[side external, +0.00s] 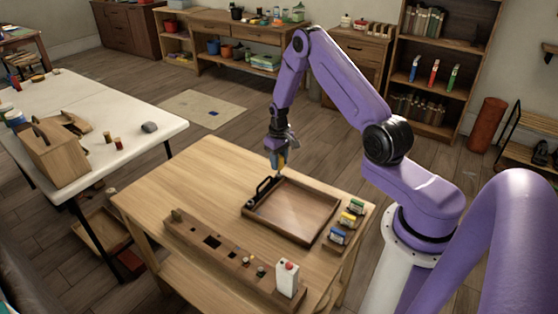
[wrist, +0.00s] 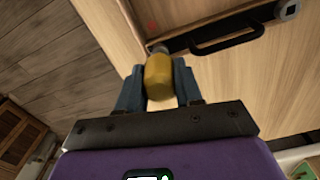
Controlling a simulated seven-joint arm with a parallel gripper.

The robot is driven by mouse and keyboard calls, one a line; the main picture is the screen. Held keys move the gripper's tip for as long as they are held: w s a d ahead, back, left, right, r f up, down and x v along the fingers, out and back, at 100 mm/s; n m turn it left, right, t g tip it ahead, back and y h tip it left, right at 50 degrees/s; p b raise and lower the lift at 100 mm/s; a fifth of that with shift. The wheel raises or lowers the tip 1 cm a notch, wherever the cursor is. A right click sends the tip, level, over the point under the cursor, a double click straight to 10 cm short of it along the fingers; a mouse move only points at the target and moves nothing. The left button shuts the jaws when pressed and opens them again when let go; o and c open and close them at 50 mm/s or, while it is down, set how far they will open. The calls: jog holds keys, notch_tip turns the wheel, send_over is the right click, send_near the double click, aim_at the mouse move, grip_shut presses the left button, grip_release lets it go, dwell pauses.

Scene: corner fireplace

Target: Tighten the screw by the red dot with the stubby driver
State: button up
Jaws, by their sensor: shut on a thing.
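My gripper (side external: 278,150) is shut on the yellow-handled stubby driver (side external: 282,161), above the back left corner of the wooden tray (side external: 306,240). In the wrist view my gripper's fingers (wrist: 159,82) are on either side of the driver's yellow handle (wrist: 158,78). The driver points toward the tray's edge, beside one end of the black handle (wrist: 227,34). The screw by the dot is not clearly seen; the driver hides that spot. A grey metal piece (wrist: 288,10) sits at the black handle's other end.
The tray lies on a light wooden table (side external: 160,190). A long wooden block with slots (side external: 190,232) and a white box with a red top (side external: 288,279) stand at the front. The table's left part is clear.

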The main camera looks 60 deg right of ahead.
dwell(0.4)
jog(key=shift+m, duration=2)
jog(key=shift+n, duration=0.8)
jog(key=shift+r, duration=2.5)
